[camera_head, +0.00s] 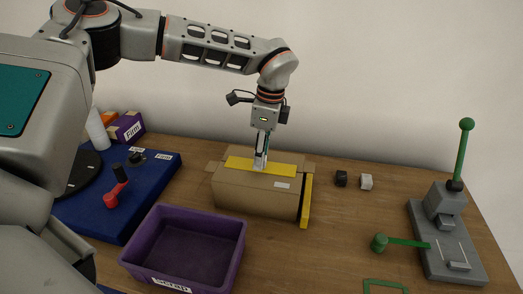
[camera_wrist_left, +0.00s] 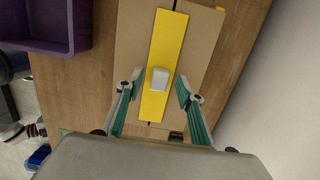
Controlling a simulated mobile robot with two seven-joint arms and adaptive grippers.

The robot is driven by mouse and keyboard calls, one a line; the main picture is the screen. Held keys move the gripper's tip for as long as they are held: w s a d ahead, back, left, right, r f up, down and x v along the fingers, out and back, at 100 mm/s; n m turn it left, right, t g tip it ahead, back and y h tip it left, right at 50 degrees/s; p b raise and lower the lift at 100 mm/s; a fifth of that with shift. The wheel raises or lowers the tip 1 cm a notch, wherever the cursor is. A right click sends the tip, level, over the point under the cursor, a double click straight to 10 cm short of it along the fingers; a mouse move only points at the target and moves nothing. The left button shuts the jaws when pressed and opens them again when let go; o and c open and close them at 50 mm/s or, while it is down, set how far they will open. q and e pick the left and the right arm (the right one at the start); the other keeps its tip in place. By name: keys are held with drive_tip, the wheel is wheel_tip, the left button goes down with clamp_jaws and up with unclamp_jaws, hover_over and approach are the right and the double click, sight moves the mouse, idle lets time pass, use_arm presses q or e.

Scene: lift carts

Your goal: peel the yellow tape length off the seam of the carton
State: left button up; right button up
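A brown carton (camera_head: 255,193) sits on the wooden table, and its top also shows in the left wrist view (camera_wrist_left: 203,45). The yellow tape length (camera_head: 284,170) lies flat along the top seam; it also shows in the left wrist view (camera_wrist_left: 166,42). A pale grey tab (camera_wrist_left: 160,79) stands on the tape. My left gripper (camera_head: 261,165) is pointed down at the tape from above. In the left wrist view the fingers (camera_wrist_left: 157,92) are apart, one on each side of the tab, with gaps between. The right gripper is not in view.
A purple bin (camera_head: 238,250) stands in front of the carton. A yellow strip (camera_head: 306,201) is at the carton's right side. Black (camera_head: 341,178) and white (camera_head: 366,181) blocks lie right of it. A grey fixture (camera_head: 445,240) with green levers stands at right; a blue mat (camera_head: 140,190) lies left.

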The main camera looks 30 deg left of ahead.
use_arm(q)
clamp_jaws()
drive_tip(key=c, duration=0.8)
unclamp_jaws()
clamp_jaws()
drive_tip(key=shift+r, duration=0.5)
drive_tip(key=shift+r+p, duration=0.45)
drive_tip(key=shift+p, duration=0.05)
drive_tip(key=shift+r+p, duration=1.6)
drive_tip(key=shift+r, duration=1.9)
